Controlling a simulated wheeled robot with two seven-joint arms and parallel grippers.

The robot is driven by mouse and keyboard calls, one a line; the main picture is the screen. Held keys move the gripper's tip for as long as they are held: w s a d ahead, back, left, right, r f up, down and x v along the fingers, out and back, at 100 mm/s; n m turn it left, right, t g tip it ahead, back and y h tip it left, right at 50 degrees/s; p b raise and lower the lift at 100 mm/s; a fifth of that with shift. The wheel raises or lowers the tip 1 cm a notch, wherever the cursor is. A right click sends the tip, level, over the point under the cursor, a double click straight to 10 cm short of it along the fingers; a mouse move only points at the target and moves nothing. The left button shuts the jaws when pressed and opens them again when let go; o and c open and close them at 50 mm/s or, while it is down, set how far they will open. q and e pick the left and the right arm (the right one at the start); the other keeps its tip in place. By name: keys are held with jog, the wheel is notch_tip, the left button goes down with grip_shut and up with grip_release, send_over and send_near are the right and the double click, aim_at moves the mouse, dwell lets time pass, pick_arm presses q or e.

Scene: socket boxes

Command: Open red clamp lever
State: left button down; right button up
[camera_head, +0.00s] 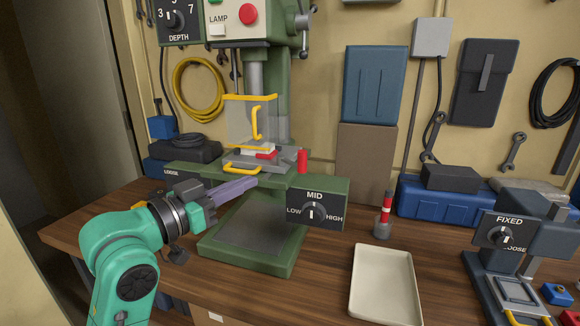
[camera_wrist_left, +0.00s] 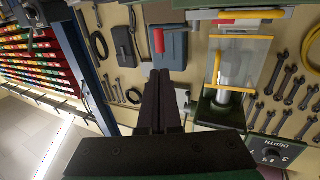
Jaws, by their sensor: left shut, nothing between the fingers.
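The red clamp lever (camera_head: 303,161) shows as a short upright red handle at the right end of the drill press table. It also shows in the left wrist view (camera_wrist_left: 159,41), beyond my fingertips. My left gripper (camera_head: 254,183) is shut and empty, with its fingers at the front edge of the green table, left of and below the lever. Its closed fingers also show in the left wrist view (camera_wrist_left: 160,76). The lever's lower joint is too small to make out. My right gripper is in neither view.
A clear guard (camera_head: 250,118) with yellow edges stands over a grey clamp and a red piece (camera_head: 266,155), left of the lever. A MID dial panel (camera_head: 318,208) is below the lever.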

aim_at(299, 160)
pick_arm(q)
jog(key=p+x, duration=0.4)
jog(key=x, duration=0.9)
jog(key=shift+w+d+f+p, duration=0.1)
jog(key=shift+w+d+p, duration=0.15)
jog(key=shift+w+p, duration=0.05)
